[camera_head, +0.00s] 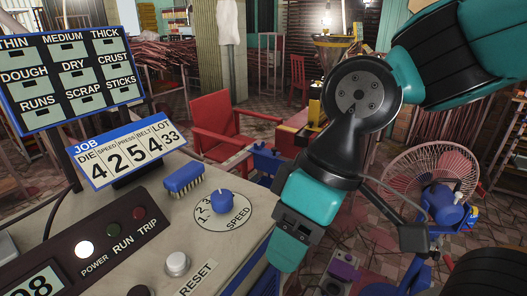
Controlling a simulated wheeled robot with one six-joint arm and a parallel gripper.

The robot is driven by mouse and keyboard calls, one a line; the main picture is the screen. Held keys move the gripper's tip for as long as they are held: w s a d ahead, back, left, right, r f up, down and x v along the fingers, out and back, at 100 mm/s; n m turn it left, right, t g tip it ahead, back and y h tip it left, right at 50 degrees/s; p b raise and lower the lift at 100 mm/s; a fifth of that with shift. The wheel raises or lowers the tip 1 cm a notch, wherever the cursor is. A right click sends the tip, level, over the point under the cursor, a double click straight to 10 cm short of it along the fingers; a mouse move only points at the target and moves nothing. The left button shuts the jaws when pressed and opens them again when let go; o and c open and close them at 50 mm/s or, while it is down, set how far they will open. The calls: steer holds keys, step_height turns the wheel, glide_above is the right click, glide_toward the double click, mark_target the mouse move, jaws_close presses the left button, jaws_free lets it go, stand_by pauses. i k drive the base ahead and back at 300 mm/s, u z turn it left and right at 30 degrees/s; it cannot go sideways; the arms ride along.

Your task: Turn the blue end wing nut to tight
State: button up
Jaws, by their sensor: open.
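I cannot make out a wing nut for certain in the head view. A blue part (263,158) with upright pieces shows behind the console, left of my arm. It is partly hidden by my arm, and I cannot tell whether it bears the nut. My black and teal arm comes in from the upper right and reaches down past the console's right edge.
The console (135,215) fills the lower left, with a blue speed knob (222,201), a brush (184,181) and a reset button (177,263). A job sign (126,152) stands at its back. A red chair (222,128) is behind; a fan (432,178) stands right. Tiled floor shows between.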

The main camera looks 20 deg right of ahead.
mark_target(259, 147)
steer(key=u, duration=0.05)
steer(key=k, duration=0.45)
steer(key=z, duration=0.95)
steer(key=i, duration=1.15)
steer(key=u, duration=0.9)
